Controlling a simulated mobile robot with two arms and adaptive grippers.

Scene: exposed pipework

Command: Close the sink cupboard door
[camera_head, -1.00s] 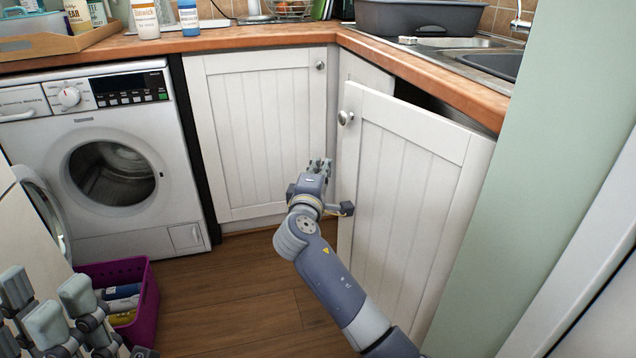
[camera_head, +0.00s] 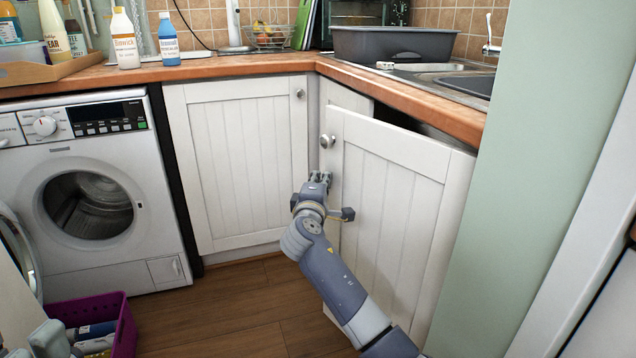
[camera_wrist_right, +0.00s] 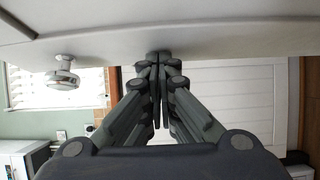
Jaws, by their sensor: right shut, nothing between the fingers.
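The sink cupboard door (camera_head: 395,210) is white and panelled, and stands ajar under the worktop by the sink. A dark gap shows above its top edge. Its round metal knob (camera_head: 327,141) is near the upper free edge and also shows in the right wrist view (camera_wrist_right: 62,76). My right gripper (camera_head: 321,177) is just below the knob at the door's free edge. In the right wrist view its fingers (camera_wrist_right: 158,62) are together and empty, their tips at the door's white face; actual contact is unclear. Part of my left gripper (camera_head: 45,342) shows at the bottom left, fingertips mostly cut off.
A closed white cupboard (camera_head: 240,160) stands left of the door, then a washing machine (camera_head: 95,200) with its round door open. A purple basket (camera_head: 95,318) sits on the floor. A green wall end (camera_head: 530,180) is close on the right. The middle floor is clear.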

